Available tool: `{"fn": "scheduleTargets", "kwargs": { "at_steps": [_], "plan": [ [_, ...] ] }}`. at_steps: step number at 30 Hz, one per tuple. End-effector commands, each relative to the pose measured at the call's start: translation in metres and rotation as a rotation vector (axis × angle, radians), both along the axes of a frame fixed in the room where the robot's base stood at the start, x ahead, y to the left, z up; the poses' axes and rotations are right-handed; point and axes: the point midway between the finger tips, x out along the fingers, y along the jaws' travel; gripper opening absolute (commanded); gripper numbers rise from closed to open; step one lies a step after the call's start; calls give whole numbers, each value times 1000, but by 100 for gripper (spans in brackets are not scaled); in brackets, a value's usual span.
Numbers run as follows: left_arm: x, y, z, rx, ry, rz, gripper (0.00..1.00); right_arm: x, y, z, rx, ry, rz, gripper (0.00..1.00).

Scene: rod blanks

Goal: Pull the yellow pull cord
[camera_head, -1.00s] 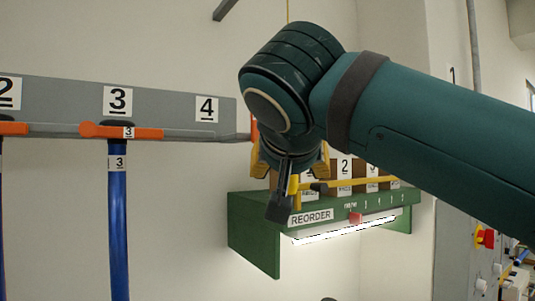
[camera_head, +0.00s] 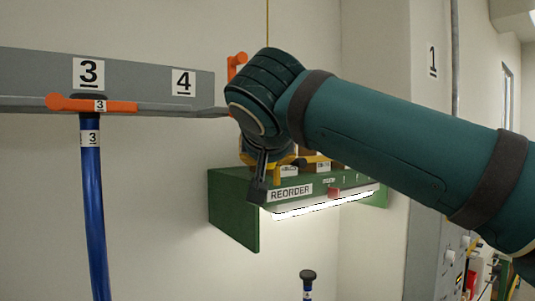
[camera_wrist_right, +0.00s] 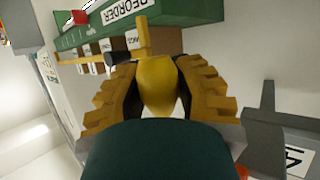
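The yellow pull cord (camera_head: 267,22) hangs as a thin straight line from the top of the head view and goes out of sight behind my right wrist. In the right wrist view its yellow teardrop-shaped handle (camera_wrist_right: 158,84) sits between the two ribbed fingers. My right gripper (camera_wrist_right: 158,90) appears shut on this handle, with a finger against each side. In the head view my right gripper (camera_head: 268,172) is in front of the green shelf and mostly hidden by my own wrist. My left gripper is in neither view.
The green shelf (camera_head: 232,208) with a REORDER label and lit strip is close by the right gripper. Boxes (camera_head: 318,163) stand on it. A grey wall rail (camera_head: 140,82) with orange clamps and a blue rod (camera_head: 93,210) is at left.

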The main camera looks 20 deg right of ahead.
Motion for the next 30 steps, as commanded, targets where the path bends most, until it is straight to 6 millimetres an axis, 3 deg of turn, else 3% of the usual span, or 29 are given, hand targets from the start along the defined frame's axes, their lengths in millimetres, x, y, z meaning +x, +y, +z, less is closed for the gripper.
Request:
{"fn": "scheduleTargets", "kwargs": {
  "at_steps": [16, 30],
  "plan": [
    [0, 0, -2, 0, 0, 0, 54, -1, 1, -1, 0, -1, 2, 0],
    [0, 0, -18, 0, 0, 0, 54, -2, 1, -18, 1, 0, 3, 0]
  ]
}}
